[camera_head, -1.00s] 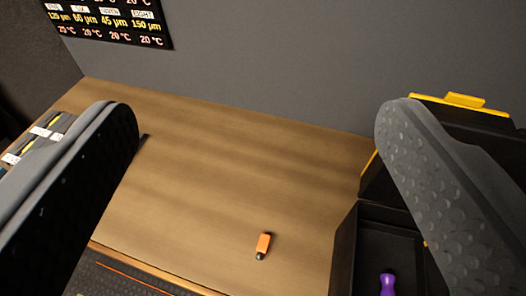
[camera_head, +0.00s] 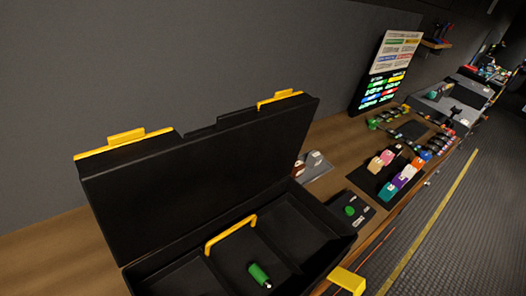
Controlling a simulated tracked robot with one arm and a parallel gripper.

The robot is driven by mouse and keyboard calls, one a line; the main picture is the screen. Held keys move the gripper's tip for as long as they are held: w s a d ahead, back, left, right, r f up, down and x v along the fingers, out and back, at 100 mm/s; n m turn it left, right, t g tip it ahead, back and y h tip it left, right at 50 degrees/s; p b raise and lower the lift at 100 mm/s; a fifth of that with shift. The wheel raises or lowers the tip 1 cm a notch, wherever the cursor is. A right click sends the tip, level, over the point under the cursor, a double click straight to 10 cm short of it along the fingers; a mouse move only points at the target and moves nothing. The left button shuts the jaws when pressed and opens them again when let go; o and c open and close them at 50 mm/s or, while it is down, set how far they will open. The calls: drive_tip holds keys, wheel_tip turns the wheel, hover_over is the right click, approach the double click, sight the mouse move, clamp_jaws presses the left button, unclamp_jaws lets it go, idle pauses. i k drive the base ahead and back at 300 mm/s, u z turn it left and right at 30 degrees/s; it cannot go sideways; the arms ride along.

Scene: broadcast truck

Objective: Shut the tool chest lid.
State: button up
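The tool chest is black with yellow latches. Its lid (camera_head: 195,165) stands raised, tilted up at the back, with two yellow latches along its top edge. Its open base (camera_head: 325,243) lies in front on the wooden bench, and a yellow handle (camera_head: 231,234) shows inside. A green cylindrical item (camera_head: 259,274) lies in the base. A yellow latch (camera_head: 347,281) sits at the base's front right corner. The lower part of the base is cut off by the picture edge. My gripper is not in view.
Right of the chest on the bench (camera_head: 340,143) lie a dark mat with a green item (camera_head: 350,211), a mat with several coloured pieces (camera_head: 398,181), and grey items (camera_head: 314,165). A sign board (camera_head: 385,75) stands by the wall. Floor with a yellow line lies at right.

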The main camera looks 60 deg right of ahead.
sight(143, 195)
drive_tip(key=z, duration=0.15)
drive_tip(key=k, duration=0.45)
drive_tip(key=z, duration=0.85)
drive_tip(key=k, duration=0.4)
drive_tip(key=u, duration=0.5)
drive_tip(key=i, duration=1.3)
drive_tip(key=z, duration=0.45)
